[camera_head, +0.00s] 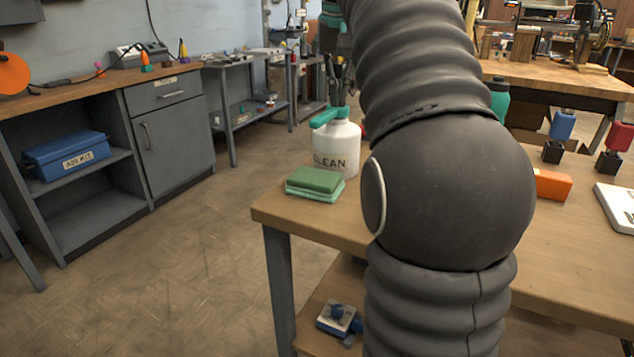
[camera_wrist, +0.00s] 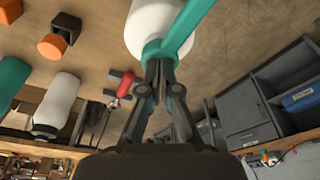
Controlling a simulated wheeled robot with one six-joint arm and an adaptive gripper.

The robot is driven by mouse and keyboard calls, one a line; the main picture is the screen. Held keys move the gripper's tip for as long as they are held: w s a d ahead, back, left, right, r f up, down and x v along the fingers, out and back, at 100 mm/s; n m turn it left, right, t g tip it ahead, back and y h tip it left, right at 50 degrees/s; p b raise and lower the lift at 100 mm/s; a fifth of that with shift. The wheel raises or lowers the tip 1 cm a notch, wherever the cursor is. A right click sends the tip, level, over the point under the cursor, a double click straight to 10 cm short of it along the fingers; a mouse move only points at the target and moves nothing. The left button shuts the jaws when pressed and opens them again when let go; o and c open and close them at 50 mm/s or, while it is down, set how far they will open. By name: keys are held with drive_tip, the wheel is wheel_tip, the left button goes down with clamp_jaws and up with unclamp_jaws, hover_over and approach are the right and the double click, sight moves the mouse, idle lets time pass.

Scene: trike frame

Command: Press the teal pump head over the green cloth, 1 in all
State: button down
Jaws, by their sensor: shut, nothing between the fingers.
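A white bottle (camera_head: 338,146) marked "CLEAN" stands upright on the wooden workbench near its left corner. Its teal pump head (camera_head: 328,116) has a spout reaching left, towards a folded green cloth (camera_head: 315,180) in front of it. In the wrist view the bottle (camera_wrist: 158,22) is at the top, with the teal pump head (camera_wrist: 180,38) in front of it. My gripper (camera_wrist: 160,68) is shut and empty, its fingertips at the pump head. It also shows above the pump head in the head view (camera_head: 338,98). I cannot tell whether they touch. The cloth is not visible in the wrist view.
My arm hides much of the bench. A teal bottle (camera_head: 498,98) shows behind it. Open floor is on the left.

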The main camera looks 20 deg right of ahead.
drive_tip(key=shift+r+p, duration=1.6)
drive_tip(key=shift+p, duration=0.3)
drive_tip(key=shift+r, duration=3)
